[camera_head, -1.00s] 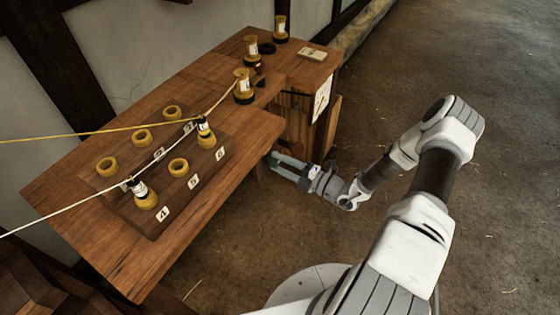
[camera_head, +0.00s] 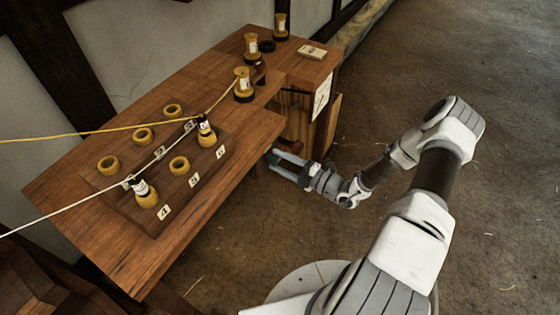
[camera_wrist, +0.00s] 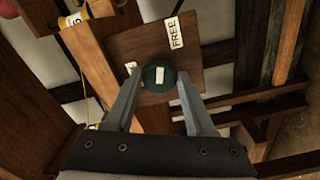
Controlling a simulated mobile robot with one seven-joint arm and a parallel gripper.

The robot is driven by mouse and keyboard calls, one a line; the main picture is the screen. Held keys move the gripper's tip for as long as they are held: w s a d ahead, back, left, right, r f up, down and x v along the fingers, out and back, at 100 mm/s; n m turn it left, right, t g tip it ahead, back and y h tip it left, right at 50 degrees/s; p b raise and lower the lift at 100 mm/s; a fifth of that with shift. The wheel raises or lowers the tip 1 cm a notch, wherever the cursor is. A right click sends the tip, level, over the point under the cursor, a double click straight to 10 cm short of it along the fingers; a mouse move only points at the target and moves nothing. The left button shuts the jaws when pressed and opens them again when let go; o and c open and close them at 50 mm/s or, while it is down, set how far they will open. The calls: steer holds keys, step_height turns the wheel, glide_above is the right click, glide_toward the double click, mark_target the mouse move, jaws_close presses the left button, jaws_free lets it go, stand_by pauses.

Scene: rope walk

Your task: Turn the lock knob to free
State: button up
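The lock knob (camera_wrist: 153,83) is a round dark green disc with a white mark, set on a brown wooden plate (camera_wrist: 195,65) in the wrist view. The mark stands nearly upright in the picture. A FREE label (camera_wrist: 174,32) is above and right of the knob. A second label (camera_wrist: 130,68) left of it is partly hidden by a finger. My gripper (camera_wrist: 160,74) has one finger at each side of the knob, with the inner edges at its rim; it appears closed on it. In the head view my gripper (camera_head: 272,160) is low beside the bench, and the knob is hard to make out.
The wooden bench (camera_head: 120,258) holds a board with yellow rings and numbered labels (camera_head: 164,212). Bobbins (camera_head: 243,85) stand at the back. Yellow and white cords (camera_head: 60,136) cross the left side. The floor on the right (camera_head: 480,220) is clear.

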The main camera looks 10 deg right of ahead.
steer(key=o, duration=0.3)
steer(key=shift+o, duration=0.2)
steer(key=v, duration=1.7)
steer(key=shift+d, duration=0.2)
steer(key=shift+s+r, duration=0.15)
